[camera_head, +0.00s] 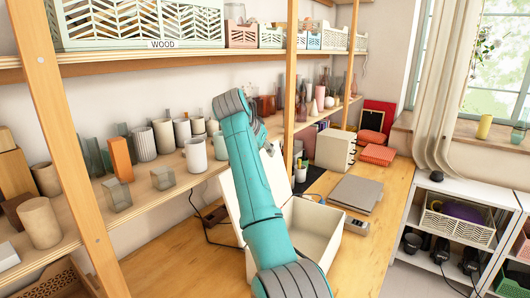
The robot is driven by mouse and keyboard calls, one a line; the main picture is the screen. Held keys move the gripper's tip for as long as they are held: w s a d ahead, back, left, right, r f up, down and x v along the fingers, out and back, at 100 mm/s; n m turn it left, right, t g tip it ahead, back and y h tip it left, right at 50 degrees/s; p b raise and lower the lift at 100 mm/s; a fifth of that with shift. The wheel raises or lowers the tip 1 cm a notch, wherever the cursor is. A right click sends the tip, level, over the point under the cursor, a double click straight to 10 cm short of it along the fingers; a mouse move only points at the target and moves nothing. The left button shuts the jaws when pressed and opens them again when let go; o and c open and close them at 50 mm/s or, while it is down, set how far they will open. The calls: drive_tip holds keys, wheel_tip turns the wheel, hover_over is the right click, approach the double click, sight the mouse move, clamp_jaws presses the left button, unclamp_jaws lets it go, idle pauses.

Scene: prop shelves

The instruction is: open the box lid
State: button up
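A cream-white box (322,226) stands on the wooden desk, partly behind my teal arm. Its top is open on the right side and I see into its pale inside. The lid (231,203) stands raised at the back left of the box, tilted up, with its middle covered by my arm. My arm crosses in front of both, reaching up and away. My gripper is mostly hidden behind the arm; only a small grey part (270,149) shows near the lid's top edge. I cannot see its fingertips, or whether it touches the lid.
Left, a wooden shelf holds cups (195,154), an orange block (121,158) and glass cubes. A shelf post (291,95) rises behind the box. On the desk to the right are a grey laptop-like slab (356,193), a small dark device (355,227) and a cream cabinet (334,149).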

drive_tip(key=a+v, duration=0.1)
drive_tip(key=v, duration=0.8)
idle(0.8)
drive_tip(key=shift+w+r, duration=0.1)
drive_tip(key=shift+r, duration=0.05)
drive_tip(key=v, duration=1.2)
